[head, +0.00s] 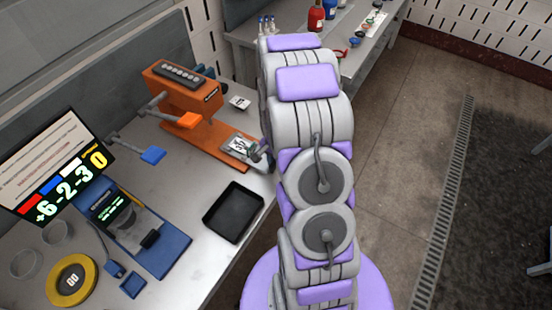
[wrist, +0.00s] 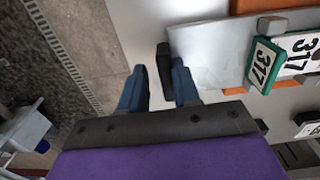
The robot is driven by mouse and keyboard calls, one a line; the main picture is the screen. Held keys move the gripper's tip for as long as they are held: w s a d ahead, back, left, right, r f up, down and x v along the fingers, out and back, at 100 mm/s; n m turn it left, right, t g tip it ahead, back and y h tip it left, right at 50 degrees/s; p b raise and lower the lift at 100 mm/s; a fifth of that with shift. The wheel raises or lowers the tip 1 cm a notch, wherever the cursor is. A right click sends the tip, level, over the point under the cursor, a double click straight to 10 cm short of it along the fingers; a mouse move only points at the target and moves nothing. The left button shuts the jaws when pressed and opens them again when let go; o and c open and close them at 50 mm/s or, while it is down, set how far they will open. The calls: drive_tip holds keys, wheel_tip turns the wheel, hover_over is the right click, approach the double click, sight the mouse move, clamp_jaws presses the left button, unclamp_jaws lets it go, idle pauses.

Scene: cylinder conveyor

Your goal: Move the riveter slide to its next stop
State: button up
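The orange riveter (head: 183,98) stands on the table at upper left of centre in the head view, its orange base (head: 222,152) reaching toward my arm. Its slide (head: 238,146) carries a white number plate near the front end of the base. My gripper (wrist: 160,85) shows two blue fingers set apart. A dark upright piece (wrist: 164,62) shows between them, close to the right finger; I cannot tell whether they touch. In the head view the arm largely hides the gripper.
An empty black tray (head: 233,212) lies on the table in front of the riveter. A small white card (head: 239,103) lies behind. Floor is open at right.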

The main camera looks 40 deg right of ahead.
drive_tip(key=shift+o, duration=0.8)
drive_tip(key=shift+s+a+f, duration=0.1)
drive_tip(key=shift+f, duration=0.05)
drive_tip(key=shift+o, duration=0.2)
drive_tip(key=shift+w, duration=0.2)
drive_tip(key=shift+w+d+r, duration=0.15)
drive_tip(key=shift+d+r, duration=0.2)
drive_tip(key=shift+r, duration=0.05)
wheel_tip(320, 180, up, 17)
drive_tip(key=p, duration=0.2)
drive_tip(key=shift+a+f, duration=0.15)
drive_tip(key=shift+f, duration=0.05)
